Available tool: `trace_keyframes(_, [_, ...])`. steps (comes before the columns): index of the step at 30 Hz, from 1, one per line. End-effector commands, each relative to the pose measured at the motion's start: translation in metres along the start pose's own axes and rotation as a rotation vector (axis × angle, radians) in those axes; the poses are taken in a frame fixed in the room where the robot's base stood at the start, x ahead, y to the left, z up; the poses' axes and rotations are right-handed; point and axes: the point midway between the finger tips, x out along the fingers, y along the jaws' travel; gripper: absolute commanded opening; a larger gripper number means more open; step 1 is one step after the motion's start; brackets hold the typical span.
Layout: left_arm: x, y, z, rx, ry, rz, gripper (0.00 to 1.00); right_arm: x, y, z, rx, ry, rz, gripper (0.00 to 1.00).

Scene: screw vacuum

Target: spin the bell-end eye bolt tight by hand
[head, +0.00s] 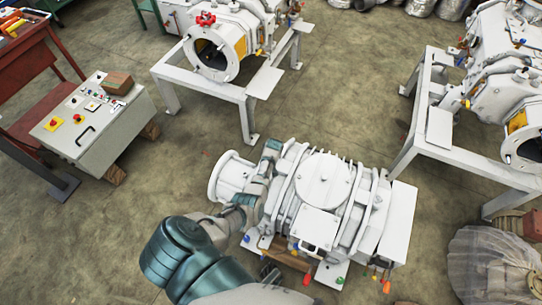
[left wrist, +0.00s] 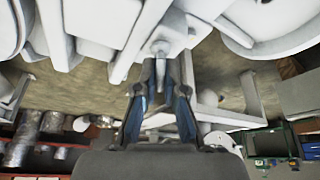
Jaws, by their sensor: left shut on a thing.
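The white vacuum pump (head: 322,185) sits on the floor in front of me, with its bell end (head: 232,177) at the left. My left arm reaches up over the bell end, and my left gripper (head: 272,150) is at the pump body just right of it. In the left wrist view, my left gripper (left wrist: 161,68) has its two fingers close together on the small pale eye bolt (left wrist: 160,47), which stands against a white block of the pump. The fingers cover most of the bolt, so its thread and seating are hidden. My right gripper is not in view.
A grey control box (head: 92,118) with a brick on top stands at the left. Other white pumps on frames (head: 205,90) stand at the back and right (head: 490,165). A wrapped bundle (head: 490,265) is at the lower right. Open floor lies between them.

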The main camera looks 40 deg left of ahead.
Motion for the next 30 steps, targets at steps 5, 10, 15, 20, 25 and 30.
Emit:
trace_keyframes(5, [-0.004,0.000,-0.004,0.151,0.006,0.066,0.00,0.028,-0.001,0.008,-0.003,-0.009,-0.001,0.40])
trace_keyframes(10, [-0.003,-0.001,-0.004,0.300,0.006,0.126,0.00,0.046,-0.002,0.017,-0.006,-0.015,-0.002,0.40])
trace_keyframes(15, [-0.002,-0.002,-0.004,0.448,0.006,0.187,0.00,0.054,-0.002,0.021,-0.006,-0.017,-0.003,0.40])
trace_keyframes(20, [0.000,-0.003,-0.004,0.583,0.005,0.242,0.00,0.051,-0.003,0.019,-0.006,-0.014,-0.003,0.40])
trace_keyframes(25, [0.001,-0.003,-0.004,0.710,0.006,0.293,0.00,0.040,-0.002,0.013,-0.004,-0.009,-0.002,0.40])
trace_keyframes(30, [0.001,-0.003,-0.004,0.807,0.006,0.333,0.00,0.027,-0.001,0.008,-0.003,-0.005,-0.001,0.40])
